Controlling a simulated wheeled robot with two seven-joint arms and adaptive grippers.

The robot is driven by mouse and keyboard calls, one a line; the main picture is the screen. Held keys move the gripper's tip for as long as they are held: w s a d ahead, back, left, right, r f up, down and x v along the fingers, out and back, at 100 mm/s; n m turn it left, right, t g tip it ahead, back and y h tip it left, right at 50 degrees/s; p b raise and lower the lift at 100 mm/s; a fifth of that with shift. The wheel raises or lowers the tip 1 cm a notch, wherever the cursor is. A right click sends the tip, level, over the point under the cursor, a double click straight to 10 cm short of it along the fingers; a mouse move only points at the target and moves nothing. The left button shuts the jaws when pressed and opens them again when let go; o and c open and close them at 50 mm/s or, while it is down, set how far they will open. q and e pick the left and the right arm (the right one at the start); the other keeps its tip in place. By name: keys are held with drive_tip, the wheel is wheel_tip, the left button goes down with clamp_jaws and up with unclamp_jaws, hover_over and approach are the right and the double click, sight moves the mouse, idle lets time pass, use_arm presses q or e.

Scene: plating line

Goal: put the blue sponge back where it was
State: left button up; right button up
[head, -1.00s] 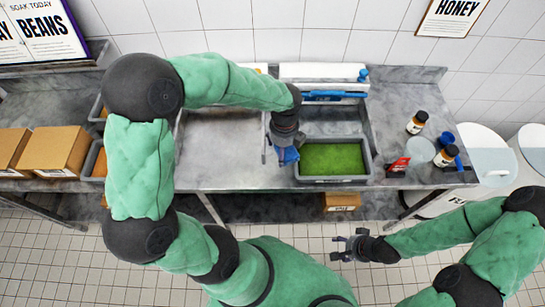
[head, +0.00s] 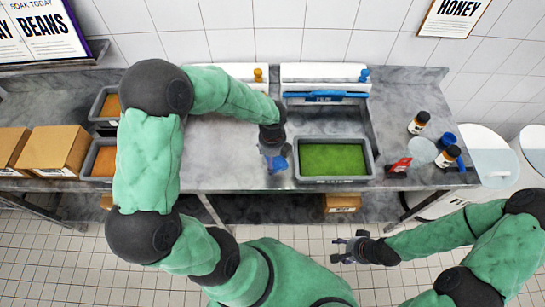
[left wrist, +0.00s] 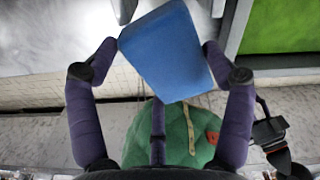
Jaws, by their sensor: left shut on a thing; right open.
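The blue sponge (left wrist: 167,52) is held between the two fingers of my left gripper (left wrist: 160,50), filling the gap between them in the left wrist view. In the head view the left gripper (head: 275,158) is over the grey counter, just left of the tray with green contents. Only a little of the sponge (head: 280,164) shows there, beside the dark fingers. My right gripper (head: 348,248) is open and empty, in front of the counter above the tiled floor.
A grey tray (head: 335,181) with green contents stands right of the left gripper. A blue-barred machine (head: 325,96) is behind it. Bottles (head: 418,123), a red item (head: 400,165) and a round pale lid (head: 422,150) are at right. The counter (head: 220,165) left of the gripper is clear.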

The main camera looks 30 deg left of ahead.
use_arm(q)
drive_tip(key=shift+f, duration=0.15)
drive_tip(key=o, duration=0.9)
drive_tip(key=shift+r, duration=0.25)
wheel_tip(320, 180, up, 12)
drive_tip(key=shift+f+p, duration=0.1)
drive_tip(key=shift+p, duration=0.75)
